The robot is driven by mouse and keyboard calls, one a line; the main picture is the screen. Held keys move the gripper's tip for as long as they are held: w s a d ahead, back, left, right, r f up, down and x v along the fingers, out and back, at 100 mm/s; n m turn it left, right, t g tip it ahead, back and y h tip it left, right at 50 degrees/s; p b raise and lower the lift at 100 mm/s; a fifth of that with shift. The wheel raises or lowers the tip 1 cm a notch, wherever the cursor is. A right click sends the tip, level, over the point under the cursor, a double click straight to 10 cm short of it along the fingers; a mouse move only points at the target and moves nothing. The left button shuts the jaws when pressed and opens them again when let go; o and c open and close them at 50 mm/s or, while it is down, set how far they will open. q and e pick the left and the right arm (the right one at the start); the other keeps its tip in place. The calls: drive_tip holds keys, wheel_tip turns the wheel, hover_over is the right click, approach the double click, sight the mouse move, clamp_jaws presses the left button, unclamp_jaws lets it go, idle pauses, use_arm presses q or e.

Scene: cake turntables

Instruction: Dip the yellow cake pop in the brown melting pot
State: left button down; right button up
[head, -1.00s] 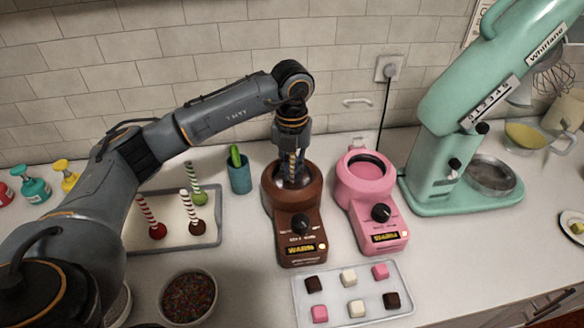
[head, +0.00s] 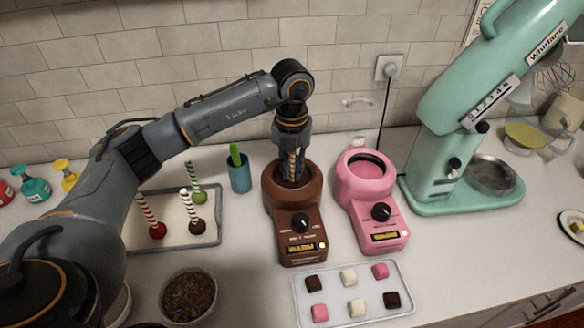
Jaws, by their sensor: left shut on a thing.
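My left gripper (head: 292,160) points straight down over the brown melting pot (head: 299,222). It is shut on the yellow-and-white striped stick (head: 293,166) of the yellow cake pop. The stick goes down into the pot's round opening. The pop's ball is hidden inside the pot, behind the rim and fingers, so I cannot tell how deep it sits. My right gripper is not in view.
A pink melting pot (head: 373,211) stands close to the right. A tray (head: 212,237) with other striped-stick cake pops and a blue cup (head: 240,176) are left. A tray of cubes (head: 331,306) and a sprinkle bowl (head: 188,297) lie in front.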

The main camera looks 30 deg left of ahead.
sight(292, 184)
use_arm(q)
drive_tip(key=shift+r, duration=0.15)
drive_tip(key=shift+r+p, duration=0.95)
drive_tip(key=shift+r, duration=0.4)
drive_tip(key=shift+r+p, duration=1)
drive_tip(key=shift+r, duration=0.65)
